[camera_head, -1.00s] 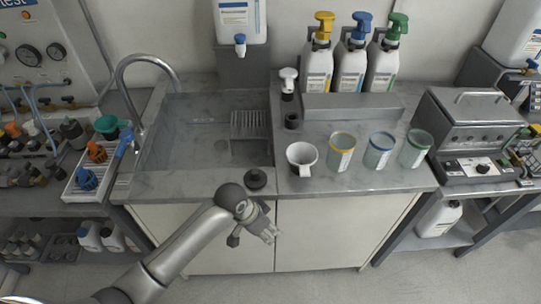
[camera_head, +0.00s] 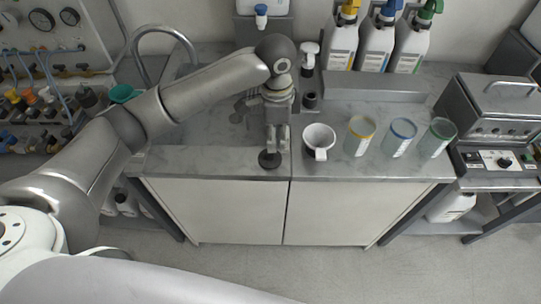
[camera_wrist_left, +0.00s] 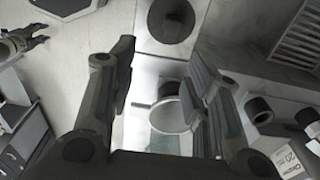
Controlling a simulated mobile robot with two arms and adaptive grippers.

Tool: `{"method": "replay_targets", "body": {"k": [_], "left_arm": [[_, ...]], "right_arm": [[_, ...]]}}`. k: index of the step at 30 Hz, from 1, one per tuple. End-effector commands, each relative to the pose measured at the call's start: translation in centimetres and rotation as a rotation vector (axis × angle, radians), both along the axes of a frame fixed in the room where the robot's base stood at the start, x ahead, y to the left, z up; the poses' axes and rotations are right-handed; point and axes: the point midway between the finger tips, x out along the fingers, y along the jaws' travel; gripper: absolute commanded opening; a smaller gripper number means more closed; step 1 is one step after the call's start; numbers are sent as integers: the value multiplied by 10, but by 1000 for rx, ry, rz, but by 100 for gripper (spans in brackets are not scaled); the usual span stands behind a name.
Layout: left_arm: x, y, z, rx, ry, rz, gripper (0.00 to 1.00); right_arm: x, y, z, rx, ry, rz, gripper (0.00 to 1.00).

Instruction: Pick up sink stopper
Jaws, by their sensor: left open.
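The sink stopper (camera_head: 269,159) is a dark round disc lying on the front strip of the grey counter, in front of the sink.
A white mug (camera_head: 319,138) stands close right of the left gripper, with several colour-rimmed cups beyond it. A white-topped dispenser (camera_head: 308,56) and spray bottles (camera_head: 343,38) stand behind. My left arm covers much of the sink. The counter's front edge is near the stopper.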

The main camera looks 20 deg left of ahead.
Motion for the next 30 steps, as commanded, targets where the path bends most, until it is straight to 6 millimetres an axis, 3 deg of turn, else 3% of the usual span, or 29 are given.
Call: {"method": "replay_targets", "body": {"k": [3,7,15,23,30], "left_arm": [[10,13,15,30,8,-1,45],[12,18,17,41,17,-2,45],[11,19,-23,41,18,0,45],[9,20,-44,41,18,-1,45],[4,23,-79,41,16,-1,45]], "right_arm": [[2,0,0,-1,-2,0,40],[3,0,1,0,-4,0,40],[3,0,8,0,-5,0,40],[4,0,14,0,-6,0,40],[4,0,25,0,-6,0,40]]}}
